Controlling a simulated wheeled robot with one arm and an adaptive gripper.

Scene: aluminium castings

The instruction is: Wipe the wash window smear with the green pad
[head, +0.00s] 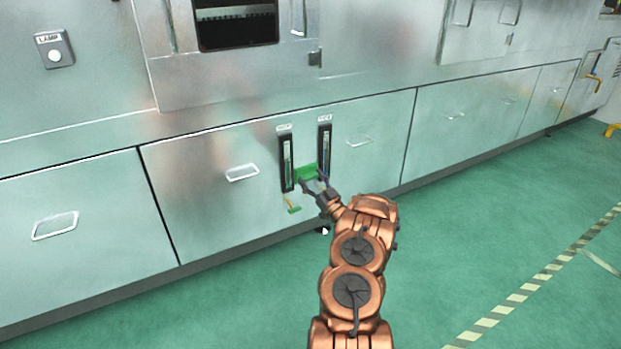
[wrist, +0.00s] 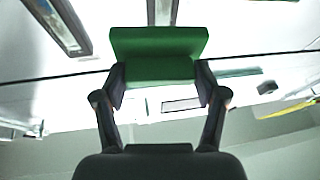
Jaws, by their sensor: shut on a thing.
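The green pad (head: 306,172) is held in my gripper (head: 315,185), in front of the lower metal panel. In the wrist view the pad (wrist: 155,68) spans between the two fingers of my gripper (wrist: 160,85), which are shut on it. Two narrow upright windows in dark frames are on the panel: a left one (head: 287,163) and a right one (head: 325,150). The pad is by the lower part of the gap between them; I cannot tell whether it touches the panel. The labels above them are too small to read surely, and I cannot make out a smear.
A small green piece with a yellow part (head: 293,208) sits below the left window. Recessed handles (head: 242,173) (head: 360,141) flank the windows. A lamp switch box (head: 54,48) is at upper left. The green floor (head: 480,230) is clear on the right.

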